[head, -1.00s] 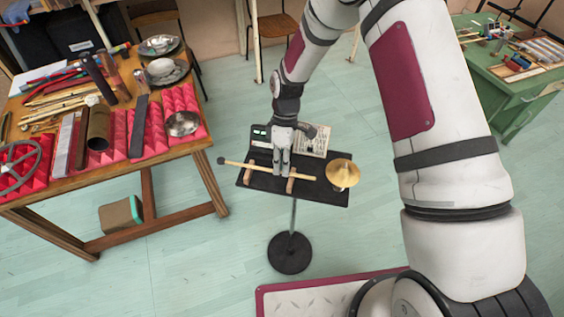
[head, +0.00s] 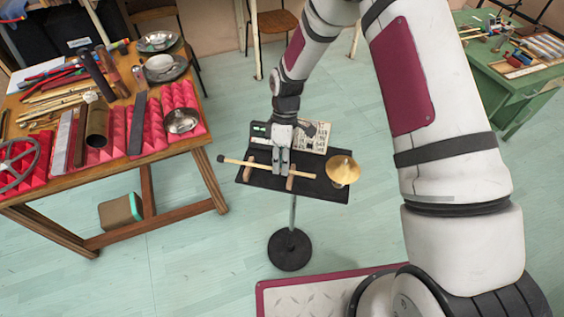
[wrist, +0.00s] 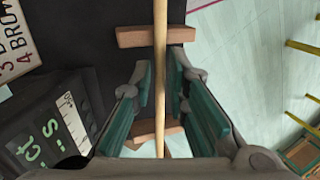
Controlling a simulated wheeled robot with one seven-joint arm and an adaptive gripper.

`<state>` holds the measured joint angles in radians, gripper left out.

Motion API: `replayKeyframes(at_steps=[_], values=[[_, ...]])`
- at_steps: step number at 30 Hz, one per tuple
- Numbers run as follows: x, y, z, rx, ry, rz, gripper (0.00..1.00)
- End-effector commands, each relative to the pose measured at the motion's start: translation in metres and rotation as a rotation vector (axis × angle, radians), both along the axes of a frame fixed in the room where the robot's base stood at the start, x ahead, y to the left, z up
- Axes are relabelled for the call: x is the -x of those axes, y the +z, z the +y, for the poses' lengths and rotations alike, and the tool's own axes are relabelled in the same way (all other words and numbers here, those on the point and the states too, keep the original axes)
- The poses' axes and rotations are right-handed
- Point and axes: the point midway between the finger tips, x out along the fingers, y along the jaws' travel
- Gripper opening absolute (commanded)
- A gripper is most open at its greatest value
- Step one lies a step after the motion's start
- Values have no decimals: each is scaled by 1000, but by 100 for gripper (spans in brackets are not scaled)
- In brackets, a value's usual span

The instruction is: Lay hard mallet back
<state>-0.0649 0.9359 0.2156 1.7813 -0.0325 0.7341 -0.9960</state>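The mallet, a pale wooden stick with a small dark head (head: 221,158), lies across two wooden rests on the black stand tray (head: 332,196). My gripper (head: 281,172) is over the tray, pointing down at the stick between the rests. In the wrist view the stick (wrist: 161,70) runs between the two green-padded fingers of my gripper (wrist: 162,85). The fingers are spread, with a gap on each side of the stick. The far rest (wrist: 140,37) is under the stick, and the other rest (wrist: 146,132) is partly hidden by the fingers. The mallet head is not visible in the wrist view.
A brass cymbal (head: 343,170) is at the tray's right end, near the stick's bare end. A printed sheet (head: 312,137) and a small dark device (wrist: 50,130) are behind my gripper. A cluttered wooden table (head: 172,150) stands left, a green table (head: 515,85) at the far right.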

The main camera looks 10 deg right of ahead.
Motion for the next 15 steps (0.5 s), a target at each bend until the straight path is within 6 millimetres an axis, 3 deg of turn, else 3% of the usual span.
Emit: replayKeyframes(at_steps=[11, 15], values=[[-1, 1, 0, 0, 0, -1, 32], [-5, 12, -1, -1, -1, -3, 32]])
